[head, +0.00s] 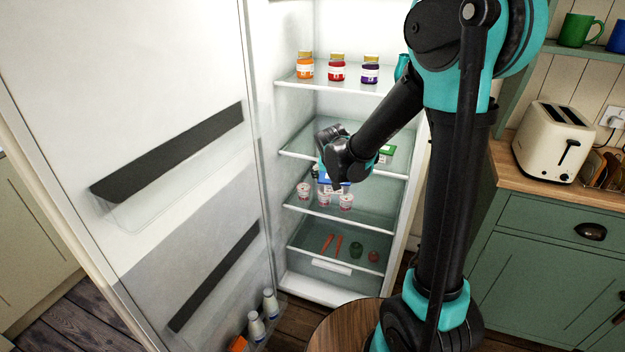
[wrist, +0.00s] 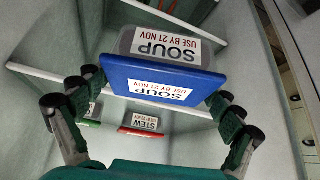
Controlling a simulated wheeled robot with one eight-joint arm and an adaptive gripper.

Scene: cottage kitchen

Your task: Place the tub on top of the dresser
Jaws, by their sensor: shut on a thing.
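The tub is a grey container labelled SOUP, USE BY 21 NOV, with a blue lid (wrist: 155,75). In the wrist view it sits between the two fingers of my gripper (wrist: 156,92), which is shut on it. In the head view my gripper (head: 330,172) is inside the open fridge, and the tub's blue lid (head: 337,187) shows just below it, partly hidden by the gripper. I cannot tell whether the tub touches a shelf. No piece of furniture in view is clearly the dresser.
A red-lidded STEW tub (wrist: 145,125) and a green-lidded tub (head: 386,150) are in the fridge. Jars (head: 337,70) stand above, yogurt pots (head: 346,201) below. The open fridge door (head: 160,60) is left. A green cabinet (head: 545,245) with a toaster (head: 553,141) stands right.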

